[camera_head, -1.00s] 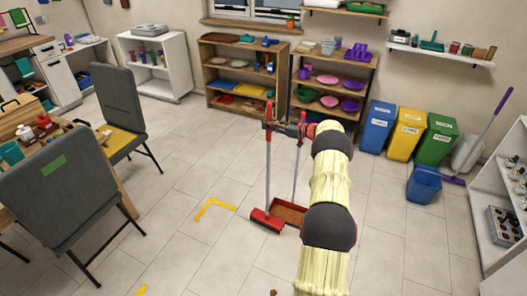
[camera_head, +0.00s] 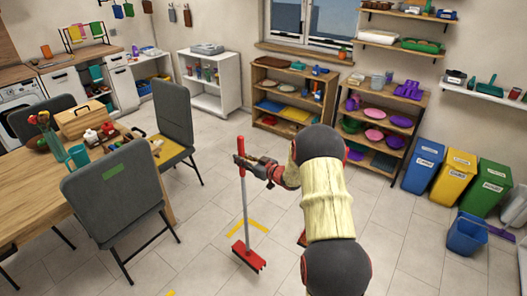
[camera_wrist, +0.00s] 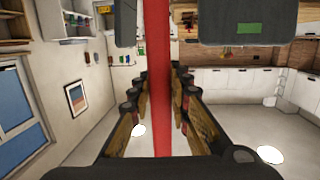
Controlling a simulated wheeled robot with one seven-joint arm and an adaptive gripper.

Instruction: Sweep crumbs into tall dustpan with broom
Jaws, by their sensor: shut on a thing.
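My gripper (camera_head: 243,162) is shut on the red upper grip of the broom (camera_head: 246,210). The broom stands nearly upright, its grey shaft running down to a red head (camera_head: 249,258) at floor level. In the wrist view, the red broom handle (camera_wrist: 162,80) runs between the two fingers of my gripper (camera_wrist: 160,88). The tall dustpan is mostly hidden behind my arm in the head view; only a small red part (camera_head: 302,239) shows, to the right of the broom. I cannot make out any crumbs.
A yellow corner mark (camera_head: 262,224) lies on the tiles behind the broom head. A grey chair (camera_head: 115,195) and a wooden table (camera_head: 40,205) stand left. Blue, yellow and green bins (camera_head: 455,177) stand right, with a blue bucket (camera_head: 466,234) before them. Open floor surrounds the broom.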

